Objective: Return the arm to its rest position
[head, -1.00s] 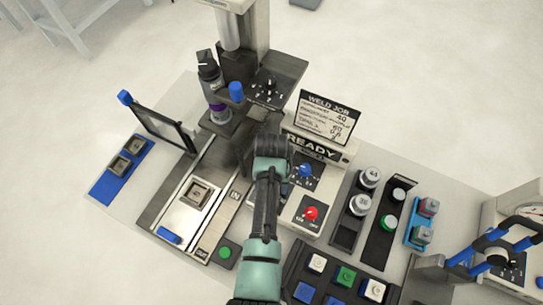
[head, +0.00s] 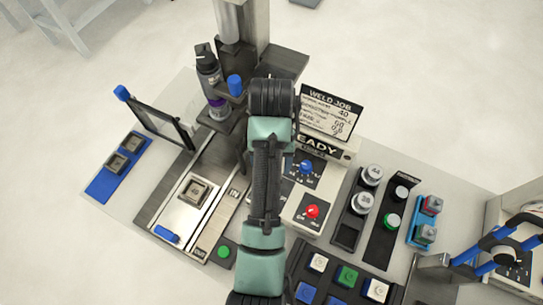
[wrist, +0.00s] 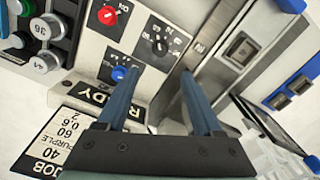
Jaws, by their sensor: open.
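My arm (head: 266,190) reaches up from the bottom of the head view, over the middle of the workbench. Its far end, a dark block, is beside the WELD JOB card and above the machine; the fingers are hidden there. In the wrist view my gripper (wrist: 160,105) shows two blue-grey fingers spread apart with nothing between them. They hang over the control panel, with a blue knob (wrist: 120,73) next to the left finger.
The WELD JOB card (head: 327,112) and READY box stand close right of my arm. A column machine (head: 240,40) and a spray can (head: 208,65) stand behind. A clear guard (head: 160,125) rises at left. Button trays (head: 345,280) lie at lower right. Pale floor surrounds the bench.

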